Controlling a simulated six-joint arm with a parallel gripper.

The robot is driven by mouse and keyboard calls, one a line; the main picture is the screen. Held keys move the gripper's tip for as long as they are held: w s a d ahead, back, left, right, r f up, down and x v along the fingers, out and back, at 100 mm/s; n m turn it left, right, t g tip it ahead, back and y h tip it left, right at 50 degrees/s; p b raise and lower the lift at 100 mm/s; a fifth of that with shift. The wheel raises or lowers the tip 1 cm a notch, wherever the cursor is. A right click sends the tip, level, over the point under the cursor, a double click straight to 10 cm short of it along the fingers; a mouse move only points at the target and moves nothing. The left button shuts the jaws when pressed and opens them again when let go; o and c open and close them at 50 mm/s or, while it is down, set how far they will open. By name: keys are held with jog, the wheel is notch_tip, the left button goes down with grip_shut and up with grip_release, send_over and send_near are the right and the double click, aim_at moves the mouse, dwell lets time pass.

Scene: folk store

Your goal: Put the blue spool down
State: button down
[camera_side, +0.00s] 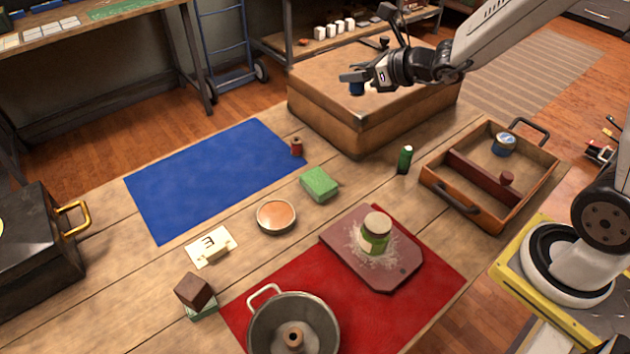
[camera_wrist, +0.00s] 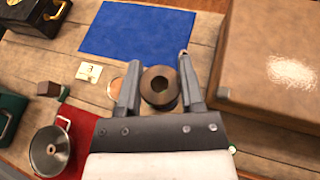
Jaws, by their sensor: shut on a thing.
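The blue spool (camera_side: 357,89) hangs in my gripper (camera_side: 354,79) in the side view, raised in front of the big tan box. In the wrist view, the brown end of the spool (camera_wrist: 174,88) with its dark centre hole sits between the two fingers of my gripper (camera_wrist: 158,76). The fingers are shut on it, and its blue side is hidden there. I cannot tell its exact height from the side view. A blue mat (camera_side: 205,180) lies on the table, left of the spool; it also shows in the wrist view (camera_wrist: 140,33).
The tan box (camera_side: 350,112) stands at the table's back. A divided wooden tray (camera_side: 462,205) is at right. A pot (camera_side: 262,338) is in front. The blue mat is clear.

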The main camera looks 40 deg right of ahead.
jog(key=shift+s+d+r+m+h, duration=0.3)
jog(key=shift+s+d+r, duration=0.05)
jog(key=shift+d, duration=0.1)
jog(key=shift+a+f, duration=0.15)
